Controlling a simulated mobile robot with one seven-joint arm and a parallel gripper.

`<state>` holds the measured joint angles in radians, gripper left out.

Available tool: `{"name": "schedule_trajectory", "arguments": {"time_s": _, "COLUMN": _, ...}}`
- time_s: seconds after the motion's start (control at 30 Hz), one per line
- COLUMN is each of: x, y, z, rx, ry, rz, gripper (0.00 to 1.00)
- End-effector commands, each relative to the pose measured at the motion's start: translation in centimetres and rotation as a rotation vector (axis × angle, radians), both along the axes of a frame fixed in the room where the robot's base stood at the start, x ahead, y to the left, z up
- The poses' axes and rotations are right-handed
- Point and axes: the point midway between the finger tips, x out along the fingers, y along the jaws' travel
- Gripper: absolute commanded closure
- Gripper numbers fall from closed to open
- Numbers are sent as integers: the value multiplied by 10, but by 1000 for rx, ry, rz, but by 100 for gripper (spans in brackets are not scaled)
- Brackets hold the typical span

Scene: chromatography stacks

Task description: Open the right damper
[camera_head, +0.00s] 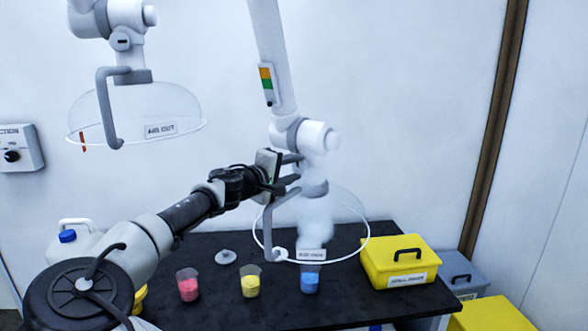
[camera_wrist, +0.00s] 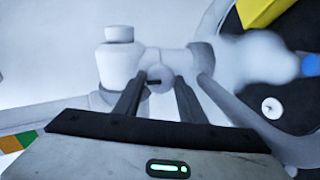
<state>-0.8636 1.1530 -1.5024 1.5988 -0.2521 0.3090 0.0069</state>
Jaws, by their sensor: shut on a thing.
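The right extraction arm (camera_head: 318,137) hangs over the table with a clear hood (camera_head: 350,215) at its lower end. My gripper (camera_head: 297,169) is at the joint just above that hood. In the wrist view my gripper (camera_wrist: 158,82) has its two dark fingers on either side of the right damper (camera_wrist: 156,75), a small grey knob with a dark slot. The gripper is shut on the damper. In the head view the fingers mostly hide the damper. The slot's exact angle is hard to read.
A grey curved handle (camera_head: 268,226) runs down beside the gripper. Pale vapour (camera_head: 316,222) hangs under the right hood. A second hood (camera_head: 135,112) hangs at left. Below, the black table (camera_head: 345,292) bears several powder beakers and a yellow box (camera_head: 388,262).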

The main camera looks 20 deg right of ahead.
Motion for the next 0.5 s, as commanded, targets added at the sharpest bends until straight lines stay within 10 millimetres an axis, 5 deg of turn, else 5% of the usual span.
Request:
{"name": "schedule_trajectory", "arguments": {"time_s": 0.13, "x": 0, "y": 0, "z": 0, "rx": -2, "ry": 1, "rz": 0, "gripper": 45}}
{"name": "schedule_trajectory", "arguments": {"time_s": 0.5, "x": -2, "y": 4, "z": 0, "rx": -1, "ry": 1, "rz": 1, "gripper": 45}}
